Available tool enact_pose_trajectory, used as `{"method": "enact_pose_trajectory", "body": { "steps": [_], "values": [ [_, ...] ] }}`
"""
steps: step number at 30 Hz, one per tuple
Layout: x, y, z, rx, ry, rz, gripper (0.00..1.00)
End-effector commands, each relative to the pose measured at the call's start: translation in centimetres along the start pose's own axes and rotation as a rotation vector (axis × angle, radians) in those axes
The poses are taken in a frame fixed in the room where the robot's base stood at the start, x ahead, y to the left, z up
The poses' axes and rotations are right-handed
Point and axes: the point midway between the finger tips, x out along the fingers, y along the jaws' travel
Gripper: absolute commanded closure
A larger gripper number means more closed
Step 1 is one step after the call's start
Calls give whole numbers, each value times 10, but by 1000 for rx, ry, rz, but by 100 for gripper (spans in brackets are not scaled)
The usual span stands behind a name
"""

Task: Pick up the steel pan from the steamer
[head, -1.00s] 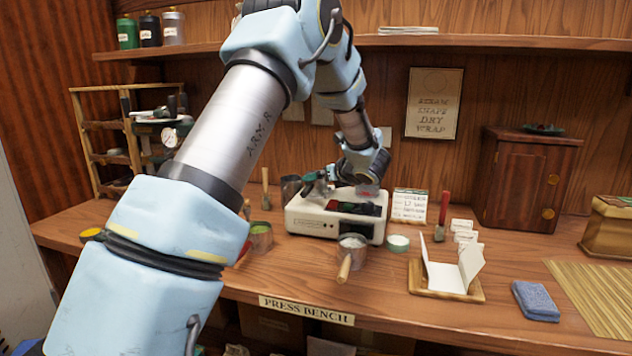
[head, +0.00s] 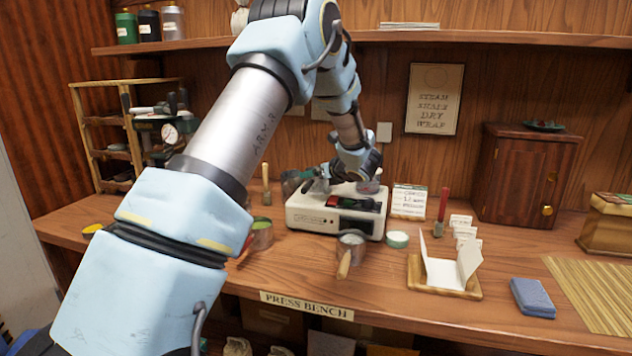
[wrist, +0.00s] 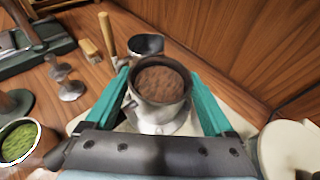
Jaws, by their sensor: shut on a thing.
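The steel pan (wrist: 158,112), filled with brown crumbly tea, sits between the teal fingers of my gripper (wrist: 163,84) in the wrist view. The fingers are shut on it from both sides, and the pan looks upright. The steamer (head: 309,219) is a cream box on the bench in the head view, and its pale top (wrist: 76,124) shows below the pan in the wrist view. In the head view my gripper (head: 314,184) is over the steamer's left part, and my wrist hides most of the pan. I cannot tell how far the pan is from the steamer.
A dark cup (wrist: 147,44) stands just beyond the pan, with a wooden-handled brush (wrist: 106,36) beside it. A cup of green leaf (wrist: 20,141) is at left. A handled pan (head: 352,244) stands before the steamer. The wooden cabinet (head: 522,180) is at right.

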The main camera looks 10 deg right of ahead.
Motion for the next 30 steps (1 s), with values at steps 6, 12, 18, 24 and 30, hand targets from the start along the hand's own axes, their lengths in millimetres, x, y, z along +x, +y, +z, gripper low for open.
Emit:
{"method": "enact_pose_trajectory", "body": {
  "steps": [6, 12, 18, 24, 30],
  "values": [
    [0, 0, 0, 0, 0, 0, 82],
    [0, 0, 2, -1, -2, 0, 85],
    [-2, 0, 6, -1, -3, -1, 85],
    [-8, 0, 20, -3, -3, -1, 85],
    [-14, 0, 36, -3, -3, 0, 85]
  ]
}}
